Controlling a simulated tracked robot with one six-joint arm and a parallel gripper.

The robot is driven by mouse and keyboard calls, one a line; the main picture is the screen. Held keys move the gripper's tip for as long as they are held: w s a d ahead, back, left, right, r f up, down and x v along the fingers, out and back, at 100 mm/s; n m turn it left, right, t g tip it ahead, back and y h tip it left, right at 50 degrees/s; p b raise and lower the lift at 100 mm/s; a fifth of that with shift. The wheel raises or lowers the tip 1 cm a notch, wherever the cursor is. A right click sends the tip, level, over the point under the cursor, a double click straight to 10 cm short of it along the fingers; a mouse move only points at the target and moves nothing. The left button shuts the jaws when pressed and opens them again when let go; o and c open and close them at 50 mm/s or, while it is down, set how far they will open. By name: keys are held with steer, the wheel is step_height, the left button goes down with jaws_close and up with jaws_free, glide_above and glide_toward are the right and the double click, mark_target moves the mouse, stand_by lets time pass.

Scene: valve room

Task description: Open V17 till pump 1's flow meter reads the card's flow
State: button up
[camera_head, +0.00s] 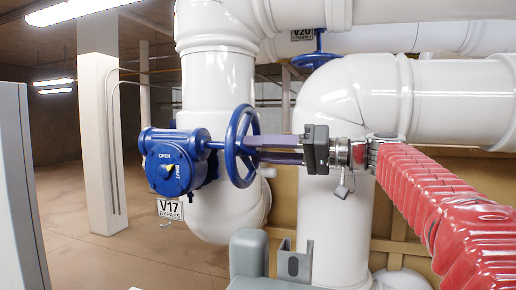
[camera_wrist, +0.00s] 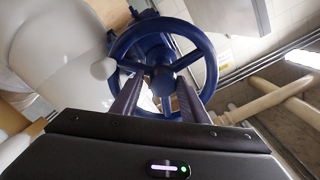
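The blue V17 handwheel (camera_head: 240,146) stands on a blue gearbox (camera_head: 172,162) with an OPEN/SHUT dial; its small yellow pointer is too small to read surely. The V17 BYPASS tag (camera_head: 170,209) hangs below. My gripper (camera_head: 254,148) reaches the wheel from the right. In the wrist view the handwheel (camera_wrist: 163,70) faces me, with a pale knob (camera_wrist: 103,69) at its left rim. My gripper's fingers (camera_wrist: 160,88) are spread, one each side below the hub, overlapping the lower rim. I cannot tell whether they touch it. No flow meter or card is in view.
Large white pipes (camera_head: 335,110) fill the centre and right, close behind my arm. A V20 tag (camera_head: 302,34) and another blue handwheel (camera_head: 318,54) are above. A white column (camera_head: 98,130) stands at left. A grey cabinet-like edge (camera_head: 18,190) borders the far left. Open floor lies between.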

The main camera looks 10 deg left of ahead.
steer(key=o, duration=0.3)
steer(key=shift+r, duration=0.1)
steer(key=shift+d, duration=0.1)
steer(key=s+d, duration=0.1)
steer(key=d, duration=1.2)
steer(key=shift+d, duration=0.3)
steer(key=shift+s, duration=0.15)
